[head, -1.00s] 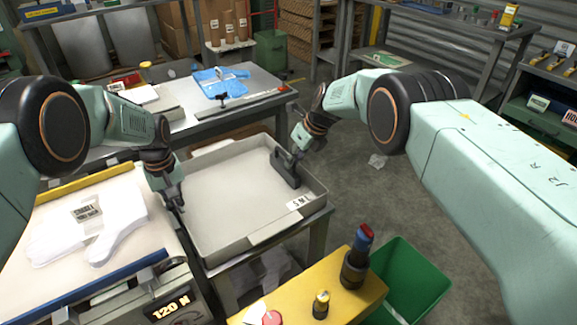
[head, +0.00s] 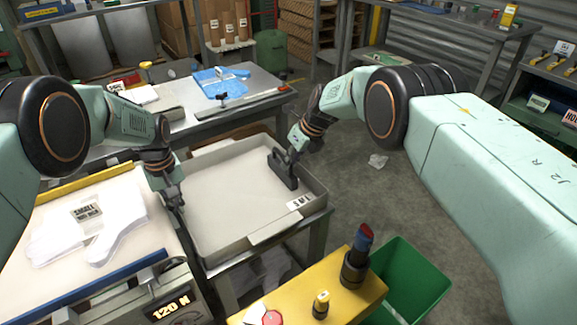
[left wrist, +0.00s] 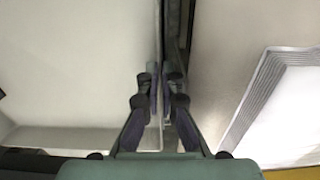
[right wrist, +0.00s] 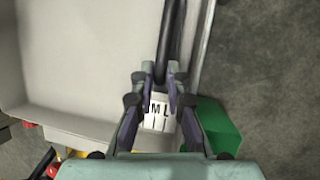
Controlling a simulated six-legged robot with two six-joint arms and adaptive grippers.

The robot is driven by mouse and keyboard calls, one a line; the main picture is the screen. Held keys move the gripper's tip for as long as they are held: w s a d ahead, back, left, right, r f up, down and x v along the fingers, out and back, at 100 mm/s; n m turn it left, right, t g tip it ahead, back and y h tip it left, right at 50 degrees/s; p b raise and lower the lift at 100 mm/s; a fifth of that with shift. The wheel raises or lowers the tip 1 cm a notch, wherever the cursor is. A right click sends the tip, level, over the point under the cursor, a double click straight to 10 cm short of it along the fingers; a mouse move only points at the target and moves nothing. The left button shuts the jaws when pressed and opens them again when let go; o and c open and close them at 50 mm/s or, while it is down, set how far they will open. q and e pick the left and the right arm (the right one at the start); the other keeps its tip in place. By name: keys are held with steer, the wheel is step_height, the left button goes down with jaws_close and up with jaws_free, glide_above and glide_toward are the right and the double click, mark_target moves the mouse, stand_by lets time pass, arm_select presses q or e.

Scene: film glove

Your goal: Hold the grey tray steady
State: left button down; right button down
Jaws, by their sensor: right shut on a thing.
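The grey tray (head: 268,232) is a shallow rectangular box on a stand in the middle of the head view. It looks level and empty. A black handle (head: 283,171) stands at its right side. My right gripper (head: 293,150) is shut on this handle, which also runs between the fingers in the right wrist view (right wrist: 171,40). My left gripper (head: 178,205) is at the tray's left wall. In the left wrist view its fingers (left wrist: 160,88) stand on both sides of the wall's rim, with gaps showing beside it.
A board with white gloves (head: 110,222) lies close on the tray's left. A yellow stand (head: 335,292) with a dark red-topped cylinder (head: 356,258) and a green bin (head: 415,280) are in front. A bench with blue cloth (head: 222,85) is behind.

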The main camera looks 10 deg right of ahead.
arm_select(q)
steer(key=shift+d+r, duration=0.1)
arm_select(e)
steer(key=shift+s+a+f, duration=0.1)
steer(key=shift+s+a, duration=0.15)
steer(key=shift+a, duration=0.2)
steer(key=shift+s+a, duration=0.2)
steer(key=shift+a, duration=0.25)
stand_by(1.0)
stand_by(0.4)
steer(key=c, duration=1.3)
jaws_free()
steer(key=shift+w+d, duration=0.1)
steer(key=shift+d+r, duration=0.15)
steer(key=shift+r, duration=0.35)
steer(key=v, duration=1.1)
arm_select(q)
steer(key=c, duration=2)
jaws_free()
